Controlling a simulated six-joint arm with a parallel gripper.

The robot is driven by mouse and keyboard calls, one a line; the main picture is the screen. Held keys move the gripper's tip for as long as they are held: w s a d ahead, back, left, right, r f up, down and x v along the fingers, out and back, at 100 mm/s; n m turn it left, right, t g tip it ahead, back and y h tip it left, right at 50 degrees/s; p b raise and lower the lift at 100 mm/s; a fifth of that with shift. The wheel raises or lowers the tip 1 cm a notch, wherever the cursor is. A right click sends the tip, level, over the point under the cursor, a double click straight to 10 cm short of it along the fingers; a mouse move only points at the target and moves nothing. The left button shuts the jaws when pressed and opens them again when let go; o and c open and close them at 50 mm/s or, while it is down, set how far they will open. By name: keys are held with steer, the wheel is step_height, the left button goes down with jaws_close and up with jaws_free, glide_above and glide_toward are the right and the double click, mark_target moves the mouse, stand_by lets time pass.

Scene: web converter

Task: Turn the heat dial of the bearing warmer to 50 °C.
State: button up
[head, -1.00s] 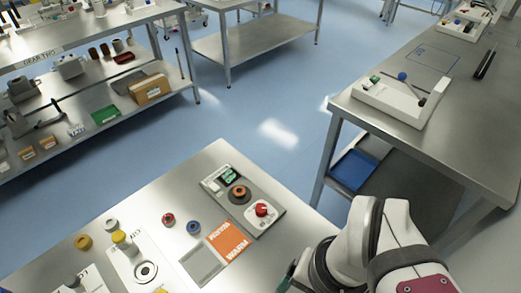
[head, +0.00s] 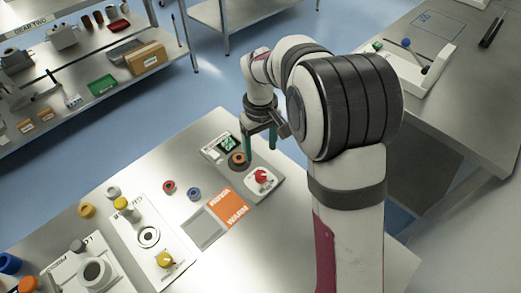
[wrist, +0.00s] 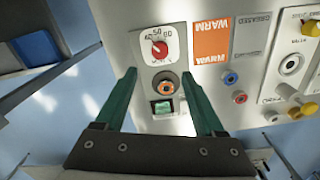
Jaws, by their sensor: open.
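The bearing warmer (head: 212,153) is a grey unit on the near bench. Its heat dial (head: 262,177) is a red knob on a white plate. In the wrist view the dial (wrist: 159,49) shows near the top, with 40, 50 and 60 printed around it. The pointer is too small to read surely, but seems to lean up-left. A copper-coloured ring with a dark centre (wrist: 166,87) sits beside the dial, with a green display (wrist: 163,110) beyond it. My gripper (head: 259,151) is open and empty above the warmer, its green fingers (wrist: 159,73) apart from the dial.
An orange WARM card (head: 228,205) and a grey panel (head: 202,228) lie beside the warmer. Red and blue rings (head: 169,187) and yellow-knobbed fixtures (head: 121,204) stand farther left. Another bench with a white tray (head: 412,70) is at right.

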mark_target(261, 174)
step_height(261, 174, down, 11)
steer(key=shift+f, duration=0.1)
jaws_close()
stand_by(0.3)
